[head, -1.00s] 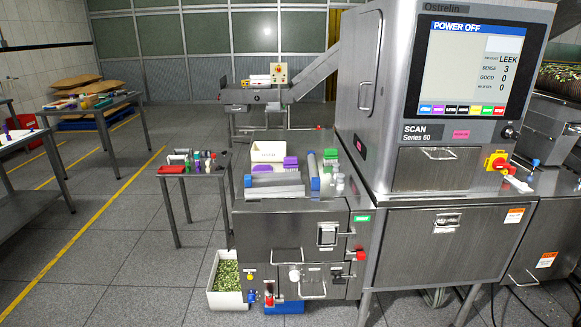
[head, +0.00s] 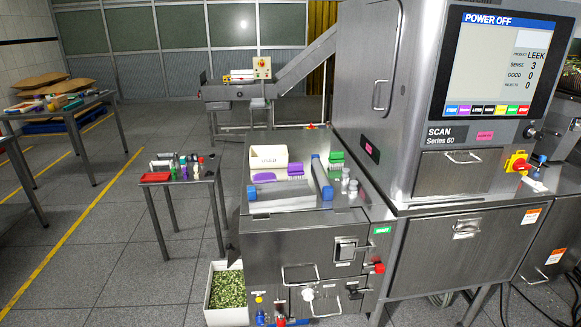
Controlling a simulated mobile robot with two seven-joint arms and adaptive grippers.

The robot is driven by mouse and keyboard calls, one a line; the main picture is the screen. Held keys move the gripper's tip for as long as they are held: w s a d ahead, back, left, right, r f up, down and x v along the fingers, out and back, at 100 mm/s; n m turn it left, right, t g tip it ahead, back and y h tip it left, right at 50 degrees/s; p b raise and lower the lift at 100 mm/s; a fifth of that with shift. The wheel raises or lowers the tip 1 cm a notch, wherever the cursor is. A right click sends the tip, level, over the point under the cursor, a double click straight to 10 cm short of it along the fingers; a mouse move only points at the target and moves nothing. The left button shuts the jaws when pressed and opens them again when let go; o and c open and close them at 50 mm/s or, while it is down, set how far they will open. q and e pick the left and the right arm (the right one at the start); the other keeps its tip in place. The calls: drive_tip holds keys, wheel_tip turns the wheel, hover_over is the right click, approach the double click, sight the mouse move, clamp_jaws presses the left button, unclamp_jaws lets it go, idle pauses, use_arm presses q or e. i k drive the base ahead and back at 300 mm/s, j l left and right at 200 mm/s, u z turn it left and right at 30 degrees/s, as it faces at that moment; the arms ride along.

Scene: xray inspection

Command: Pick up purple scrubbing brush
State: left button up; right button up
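Two purple items lie on the metal top of the machine's infeed end, in front of and beside a white bin. The right one (head: 296,169) has a purple body above a pale bristle-like lower edge, like a scrubbing brush. The left one (head: 264,177) is a flatter purple piece just in front of the bin; at this size I cannot tell whether it is also a brush. Neither of my grippers shows in the head view.
The white bin (head: 268,157), a green brush-like item (head: 337,163), blue-ended rollers (head: 322,178) and small metal cylinders (head: 349,186) crowd the same top. A small side table (head: 158,178) holds several items. A crate of green bits (head: 227,296) stands below.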

sight(295, 171)
drive_tip(key=i+j, duration=0.2)
drive_tip(key=i+j+z, duration=0.15)
drive_tip(key=j, duration=0.25)
drive_tip(key=i+j, duration=0.25)
drive_tip(key=i+j+z, duration=0.1)
drive_tip(key=j, duration=0.35)
drive_tip(key=i+j+z, duration=0.1)
drive_tip(key=i+j, duration=0.35)
drive_tip(key=j, duration=0.25)
